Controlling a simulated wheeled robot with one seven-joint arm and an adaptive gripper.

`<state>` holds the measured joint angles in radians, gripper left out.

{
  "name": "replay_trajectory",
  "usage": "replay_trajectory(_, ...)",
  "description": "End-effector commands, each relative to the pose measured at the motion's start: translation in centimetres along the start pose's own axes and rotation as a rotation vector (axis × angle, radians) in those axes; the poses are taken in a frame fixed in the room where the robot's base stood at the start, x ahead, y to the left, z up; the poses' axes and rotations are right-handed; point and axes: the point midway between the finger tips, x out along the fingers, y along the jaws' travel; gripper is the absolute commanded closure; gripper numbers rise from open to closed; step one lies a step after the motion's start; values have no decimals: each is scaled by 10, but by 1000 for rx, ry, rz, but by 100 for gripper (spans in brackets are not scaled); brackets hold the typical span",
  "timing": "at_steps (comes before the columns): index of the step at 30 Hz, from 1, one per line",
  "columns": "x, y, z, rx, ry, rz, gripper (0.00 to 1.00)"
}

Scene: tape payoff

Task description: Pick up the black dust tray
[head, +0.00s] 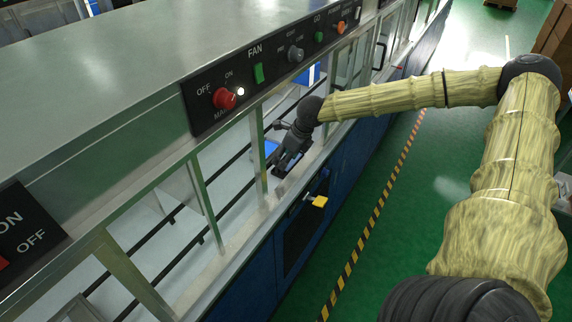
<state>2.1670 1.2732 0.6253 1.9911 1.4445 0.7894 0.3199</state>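My gripper (282,168) is dark and small in the head view, at the open side of the long machine, beside the metal frame posts and above the sill. It points down and to the left. Its fingers blend into dark parts around them, so I cannot tell whether they are open or shut, or whether they hold anything. I cannot make out a black dust tray with certainty. A black panel (300,232) with a yellow handle (318,201) is set in the blue front below the gripper; I cannot tell whether it is the tray.
The machine's metal top (150,60) and a black control panel (270,65) with red, green and orange buttons lie above the opening. Dark rails and upright posts (205,205) line the opening. The green floor (410,210) with a yellow-black stripe (372,222) is clear at right.

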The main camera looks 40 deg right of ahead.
Motion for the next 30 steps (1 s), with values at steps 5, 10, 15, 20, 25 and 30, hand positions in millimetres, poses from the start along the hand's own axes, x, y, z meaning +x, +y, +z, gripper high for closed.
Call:
replay_trajectory(5, 4, 1, 0, -1, 1, 1, 48)
replay_trajectory(10, 14, 4, -1, -1, 3, 1, 48)
replay_trajectory(15, 27, 7, -2, -2, 3, 1, 48)
replay_trajectory(20, 40, 8, -2, -1, 2, 0, 48)
replay_trajectory(25, 50, 8, -3, -1, 2, 1, 48)
replay_trajectory(30, 54, 8, -2, -1, 0, 0, 48)
